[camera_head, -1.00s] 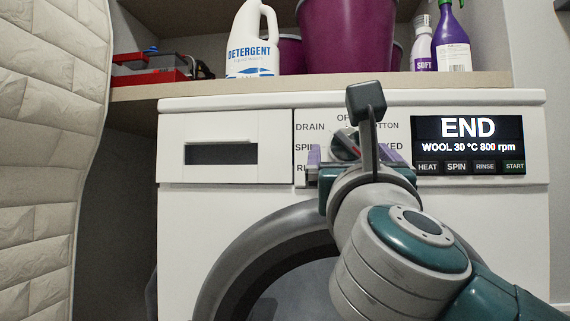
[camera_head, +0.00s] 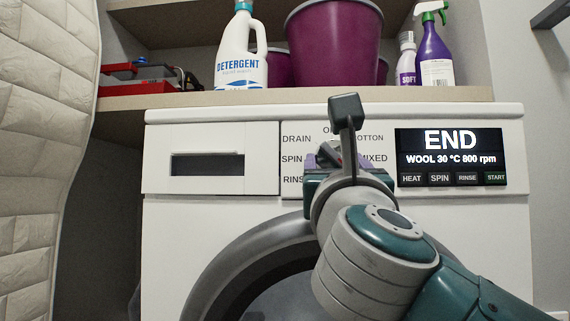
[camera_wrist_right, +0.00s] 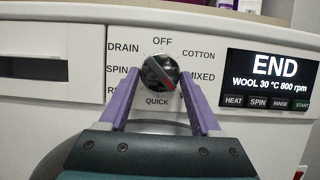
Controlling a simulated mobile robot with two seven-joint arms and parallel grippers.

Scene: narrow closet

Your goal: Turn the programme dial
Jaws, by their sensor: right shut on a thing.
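The programme dial (camera_wrist_right: 159,72) is a round dark knob with a red mark on the white front of the washing machine (camera_wrist_right: 60,100). The red mark points to the lower right, towards a label partly hidden by a finger; WOOL cannot be read there. In the head view the dial (camera_head: 326,154) is mostly hidden behind my right arm. My right gripper (camera_wrist_right: 158,82) is shut on the dial, one purple finger on each side; it also shows in the head view (camera_head: 338,160). The display (camera_head: 450,157) reads END, WOOL 30 °C 800 rpm. My left gripper is out of view.
A shelf (camera_head: 200,100) above the machine holds a detergent bottle (camera_head: 241,55), purple buckets (camera_head: 335,45), a purple spray bottle (camera_head: 434,55) and a red toolbox (camera_head: 135,85). A quilted cover (camera_head: 45,150) hangs at the left. A wall closes the right side.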

